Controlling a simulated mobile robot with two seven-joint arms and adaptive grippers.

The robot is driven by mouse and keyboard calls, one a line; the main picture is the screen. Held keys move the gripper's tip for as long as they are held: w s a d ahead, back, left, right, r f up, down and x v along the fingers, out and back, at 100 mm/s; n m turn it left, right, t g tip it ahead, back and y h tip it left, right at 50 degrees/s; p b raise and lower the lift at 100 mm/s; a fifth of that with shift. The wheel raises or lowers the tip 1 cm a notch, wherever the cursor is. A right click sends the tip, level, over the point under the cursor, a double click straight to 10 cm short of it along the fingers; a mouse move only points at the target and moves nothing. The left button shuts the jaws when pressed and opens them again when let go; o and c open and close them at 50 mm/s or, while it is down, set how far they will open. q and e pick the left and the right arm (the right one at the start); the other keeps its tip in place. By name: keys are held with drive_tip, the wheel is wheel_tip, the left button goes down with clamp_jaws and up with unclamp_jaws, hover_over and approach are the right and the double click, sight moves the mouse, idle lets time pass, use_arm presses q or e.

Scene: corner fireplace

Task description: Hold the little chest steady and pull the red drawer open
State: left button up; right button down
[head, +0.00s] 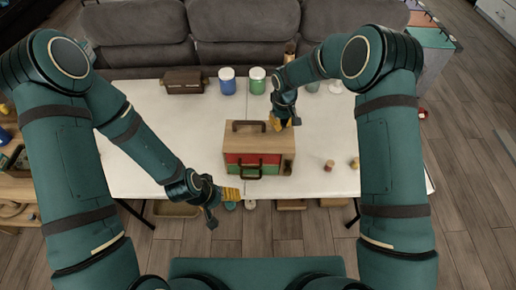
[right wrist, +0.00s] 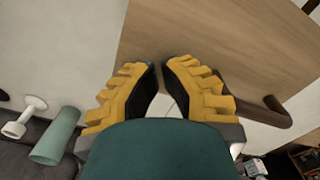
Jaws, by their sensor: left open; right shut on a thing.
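The little chest (head: 287,155) is a wooden box on the white table, with a dark handle (head: 249,126) on top. Its red drawer (head: 233,159) lies above a green drawer (head: 271,170); both look closed, with dark handles on their fronts. My right gripper (head: 283,122) is shut on the chest at its top far right edge. The right wrist view shows both fingertips against the wooden top (right wrist: 215,35), with the top handle (right wrist: 262,115) to the right. My left gripper (head: 233,194) is open and empty, just in front of the chest's lower left, apart from it.
A brown box (head: 183,81), a blue jar (head: 227,82) and a green jar (head: 257,82) stand along the table's far edge. Small items (head: 329,165) lie right of the chest. The table (head: 165,120) left of the chest is clear. A grey sofa (head: 150,25) stands behind.

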drive_tip(key=shift+f+b, duration=0.6)
drive_tip(key=shift+f, duration=0.2)
